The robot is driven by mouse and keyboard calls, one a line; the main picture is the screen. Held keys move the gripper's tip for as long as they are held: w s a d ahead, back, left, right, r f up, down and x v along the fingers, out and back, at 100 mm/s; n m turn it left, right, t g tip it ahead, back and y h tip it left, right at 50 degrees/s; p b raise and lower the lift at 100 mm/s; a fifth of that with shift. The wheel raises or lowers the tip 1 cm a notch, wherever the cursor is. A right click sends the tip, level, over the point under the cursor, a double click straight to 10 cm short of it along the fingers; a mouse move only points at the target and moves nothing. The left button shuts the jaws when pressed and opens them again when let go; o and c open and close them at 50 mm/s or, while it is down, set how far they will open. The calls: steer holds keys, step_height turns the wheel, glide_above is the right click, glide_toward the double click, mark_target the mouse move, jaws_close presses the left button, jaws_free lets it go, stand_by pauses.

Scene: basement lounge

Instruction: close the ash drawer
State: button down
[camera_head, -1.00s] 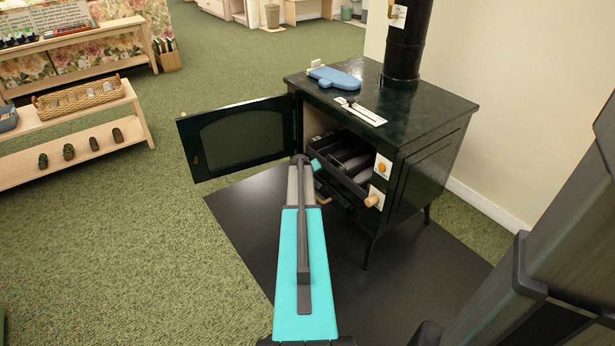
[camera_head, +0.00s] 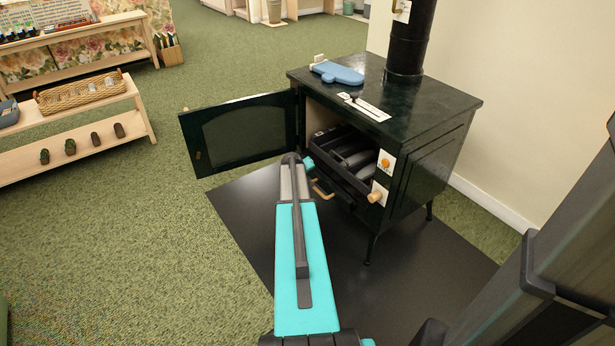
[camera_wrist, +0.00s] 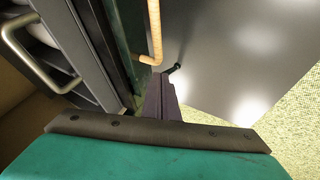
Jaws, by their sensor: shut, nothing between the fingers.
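The dark green stove (camera_head: 430,155) stands on a black floor plate, its glazed door (camera_head: 245,135) swung open to the left. Below the opening, the ash drawer (camera_head: 343,190) shows a dark front and a tan bar handle (camera_head: 321,190); I cannot tell how far out it stands. My gripper (camera_head: 300,160) is shut and empty, in front of the stove opening, up and left of that handle in the picture. In the wrist view, my fingers (camera_wrist: 160,95) point past a tan bar (camera_wrist: 154,35), and a pale metal handle (camera_wrist: 42,62) shows at the left. Contact cannot be told.
A blue mitt (camera_head: 337,73) lies on the stove top, and a flue pipe (camera_head: 408,40) rises behind. The floor plate (camera_head: 420,270) is clear to the front right. A wooden shelf (camera_head: 90,155) stands at left.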

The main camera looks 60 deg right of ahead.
steer(key=p+v, duration=0.1)
steer(key=v, duration=0.7)
steer(key=shift+r+p, duration=0.2)
steer(key=shift+p, duration=0.1)
steer(key=shift+s, duration=0.1)
